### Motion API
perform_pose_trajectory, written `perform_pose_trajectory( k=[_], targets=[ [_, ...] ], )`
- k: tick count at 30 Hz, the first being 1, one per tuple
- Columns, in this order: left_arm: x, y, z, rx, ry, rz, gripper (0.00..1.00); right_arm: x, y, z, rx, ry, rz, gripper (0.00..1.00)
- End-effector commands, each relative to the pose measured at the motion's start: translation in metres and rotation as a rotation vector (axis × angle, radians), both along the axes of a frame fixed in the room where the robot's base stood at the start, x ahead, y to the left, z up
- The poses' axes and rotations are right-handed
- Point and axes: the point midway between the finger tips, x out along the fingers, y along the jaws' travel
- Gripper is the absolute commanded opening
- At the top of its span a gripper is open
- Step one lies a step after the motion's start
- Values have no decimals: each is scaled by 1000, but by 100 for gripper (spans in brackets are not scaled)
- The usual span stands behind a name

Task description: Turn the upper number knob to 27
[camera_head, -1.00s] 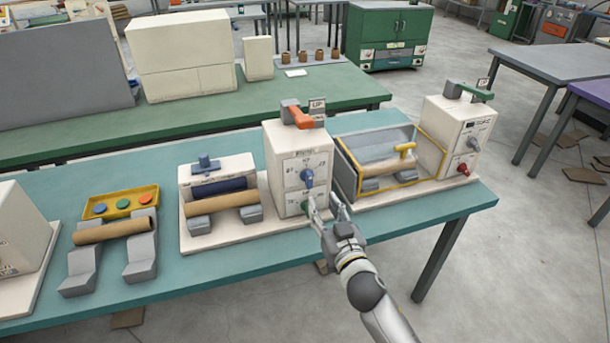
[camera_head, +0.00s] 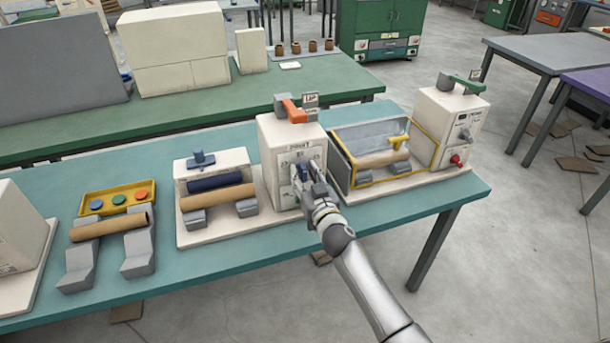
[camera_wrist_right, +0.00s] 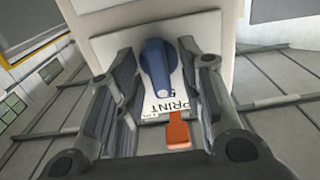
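The upper number knob (camera_wrist_right: 158,68) is blue and sits on the white front plate of a cream box (camera_head: 283,150). In the wrist view it lies between the two fingers of my right gripper (camera_wrist_right: 155,75), with a gap on each side. In the head view my right gripper (camera_head: 309,176) is at the box's front face, at the height of the upper knob, and covers most of it and the lower part of the panel. The numbers around the knob are too small or hidden to read. My left gripper is not in view.
An orange lever (camera_head: 292,110) is on top of the box. To its right is a yellow-framed guard with a brown roll (camera_head: 383,159). A second cream box (camera_head: 447,125) with a red knob (camera_head: 456,160) stands at the right end. A blue-topped roller unit (camera_head: 203,160) stands left.

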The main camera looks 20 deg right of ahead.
Motion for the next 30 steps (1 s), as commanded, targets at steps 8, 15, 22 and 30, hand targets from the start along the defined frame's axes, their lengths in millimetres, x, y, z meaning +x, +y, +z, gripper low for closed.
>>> perform_pose_trajectory(
  k=[8,15,22,30],
  targets=[
    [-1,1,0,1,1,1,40,0,0,0,0,0,0,16],
    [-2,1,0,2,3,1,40,0,0,0,0,0,0,0],
    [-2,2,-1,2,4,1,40,0,0,0,-26,-1,0,0],
    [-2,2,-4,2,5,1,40,0,1,-1,-168,-6,0,0]
  ],
)
